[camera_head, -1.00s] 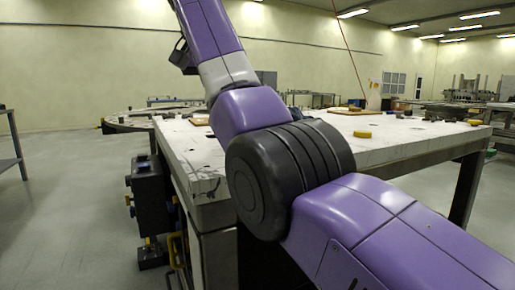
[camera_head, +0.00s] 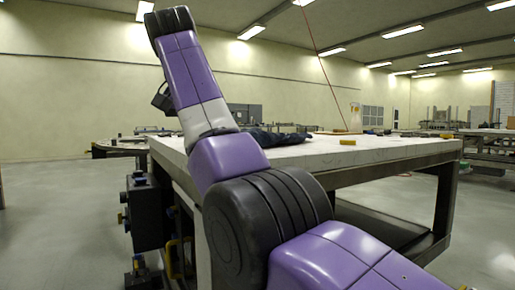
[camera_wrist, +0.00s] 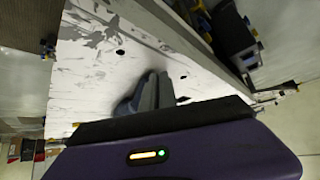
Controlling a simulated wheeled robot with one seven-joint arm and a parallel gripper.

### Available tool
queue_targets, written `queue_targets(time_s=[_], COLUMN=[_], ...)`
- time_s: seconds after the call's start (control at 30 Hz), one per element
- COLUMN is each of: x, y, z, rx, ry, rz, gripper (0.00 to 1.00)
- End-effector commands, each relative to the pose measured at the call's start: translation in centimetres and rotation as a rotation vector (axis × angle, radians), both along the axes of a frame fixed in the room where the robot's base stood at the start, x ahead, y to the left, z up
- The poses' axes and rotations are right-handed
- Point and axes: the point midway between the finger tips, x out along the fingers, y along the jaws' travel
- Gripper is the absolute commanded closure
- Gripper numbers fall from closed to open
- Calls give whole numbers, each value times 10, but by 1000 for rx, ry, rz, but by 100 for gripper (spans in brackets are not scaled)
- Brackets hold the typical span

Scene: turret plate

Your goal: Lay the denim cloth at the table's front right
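A dark blue, crumpled heap, which looks like the denim cloth (camera_head: 272,138), lies on the white table top (camera_head: 345,155) in the head view, just right of my arm and partly hidden by it. In the wrist view the two grey fingers of my gripper (camera_wrist: 155,90) stand close together over the worn white table top (camera_wrist: 100,65), with their shadow beside them. I see no cloth between them or in the wrist view. In the head view my fingertips do not show.
A small yellow block (camera_head: 348,142) and a thin board (camera_head: 335,132) lie on the table to the right of the cloth. A dark box with knobs (camera_head: 145,212) hangs at the table's left side. The near strip of the table top looks mostly bare.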

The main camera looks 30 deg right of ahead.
Motion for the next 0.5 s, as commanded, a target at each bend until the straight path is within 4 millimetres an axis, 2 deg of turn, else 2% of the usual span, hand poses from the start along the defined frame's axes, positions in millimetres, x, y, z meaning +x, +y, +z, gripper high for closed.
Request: queue_targets(time_s=[0.13, 0.37, 0.5], x=[0, 0, 0], y=[0, 0, 0], z=[0, 0, 0], rx=[0, 0, 0], ry=[0, 0, 0], rz=[0, 0, 0], gripper=[100, 56, 55])
